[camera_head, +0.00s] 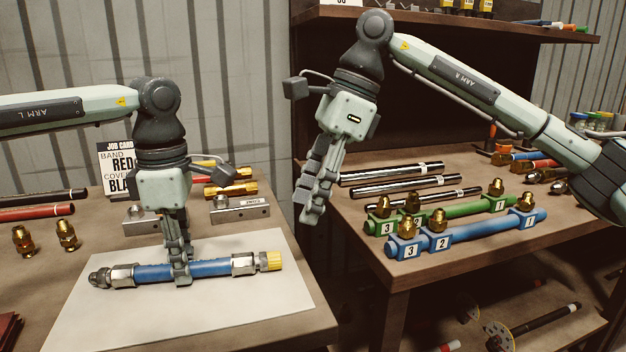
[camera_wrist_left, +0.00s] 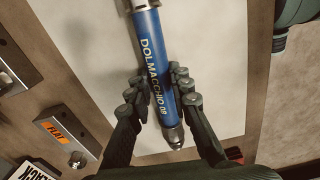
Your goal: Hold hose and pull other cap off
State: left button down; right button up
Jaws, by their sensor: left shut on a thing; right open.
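The blue hose (camera_head: 213,268) lies on a white sheet on the left bench, with a metal ferrule at each end. A yellow cap (camera_head: 270,261) covers its right end; the left end shows a bare dark metal fitting (camera_head: 98,278). My left gripper (camera_head: 180,274) points down and is shut on the hose's middle. In the left wrist view, its fingers stand on both sides of the hose (camera_wrist_left: 152,55), which has yellow lettering. My right gripper (camera_head: 313,208) is open and empty, raised right of the yellow cap and apart from it.
The white sheet (camera_head: 220,315) is otherwise clear. Behind it stand metal blocks (camera_head: 240,208) and a job card (camera_head: 117,166). The right bench holds dark rods (camera_head: 408,187) and green and blue racks (camera_head: 465,238). A gap separates the benches.

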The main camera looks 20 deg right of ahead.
aim_at(287, 267)
jog(key=x, duration=0.9)
jog(key=shift+a+f, duration=0.2)
jog(key=shift+f, duration=0.05)
grip_shut()
